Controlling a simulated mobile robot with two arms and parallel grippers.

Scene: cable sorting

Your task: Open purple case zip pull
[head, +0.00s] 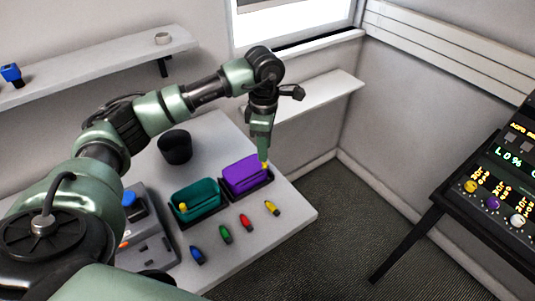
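The purple case (243,174) sits on the table to the right of a teal case (196,198). Its small yellow zip pull (265,164) shows at its right end. My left gripper (264,155) points straight down over that right end, with its tips at or very close to the yellow pull. The fingers are too small to tell whether they are open or shut, or whether they touch the pull. My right gripper is not in view.
Blue (196,255), green (225,234), red (245,222) and yellow (271,208) connectors lie in front of the cases. A black cup (175,146) stands behind. A grey device (146,230) is at the left. The table's right front corner is clear.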

